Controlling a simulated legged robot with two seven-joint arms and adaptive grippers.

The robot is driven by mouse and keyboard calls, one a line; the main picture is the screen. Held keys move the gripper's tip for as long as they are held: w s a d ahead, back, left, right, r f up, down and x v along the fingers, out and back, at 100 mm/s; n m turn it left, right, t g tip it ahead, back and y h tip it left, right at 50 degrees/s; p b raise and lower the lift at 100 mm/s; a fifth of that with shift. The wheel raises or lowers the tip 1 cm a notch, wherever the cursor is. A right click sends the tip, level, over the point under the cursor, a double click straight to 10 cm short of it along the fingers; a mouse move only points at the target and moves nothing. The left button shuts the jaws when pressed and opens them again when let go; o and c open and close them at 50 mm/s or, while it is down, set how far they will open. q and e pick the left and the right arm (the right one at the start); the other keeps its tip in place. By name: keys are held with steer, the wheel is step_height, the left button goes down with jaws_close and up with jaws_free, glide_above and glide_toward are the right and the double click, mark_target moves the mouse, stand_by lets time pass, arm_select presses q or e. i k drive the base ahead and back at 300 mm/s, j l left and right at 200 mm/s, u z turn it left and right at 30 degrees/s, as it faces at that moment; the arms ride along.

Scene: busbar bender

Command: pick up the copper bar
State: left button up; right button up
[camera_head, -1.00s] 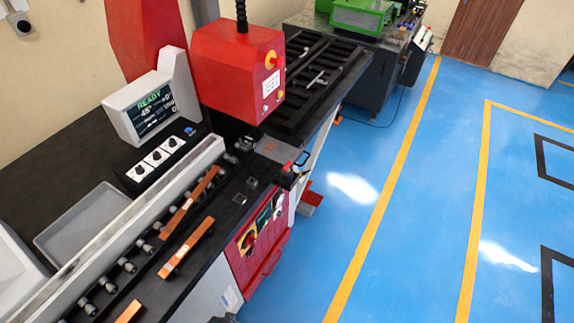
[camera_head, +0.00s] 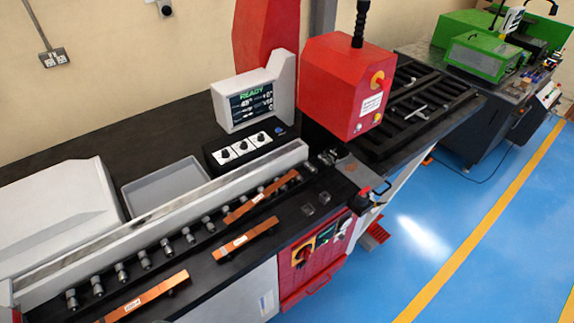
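Several copper bars lie on the black bed of the busbar bender in the head view. One copper bar (camera_head: 262,195) lies slanted against the row of rollers at the back. A second copper bar (camera_head: 246,239) with a pale label lies in front of it, nearer the bed's front edge. A third copper bar (camera_head: 147,297) lies at the lower left, close to the bottom of the view. Neither of my grippers can be made out in the view, and nothing is seen touching the bars.
A white fence with rollers (camera_head: 170,208) runs behind the bars. The red bending head (camera_head: 340,88), a READY display (camera_head: 254,101) and a grey tray (camera_head: 165,186) stand beyond. A red lever (camera_head: 365,190) sticks up at the bed's right end. Blue floor lies right.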

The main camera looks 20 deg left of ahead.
mark_target(256, 200)
steer(key=i+l+u, duration=0.1)
steer(key=u, duration=0.4)
steer(key=i+l+u, duration=0.1)
steer(key=u, duration=0.4)
steer(key=l, duration=0.1)
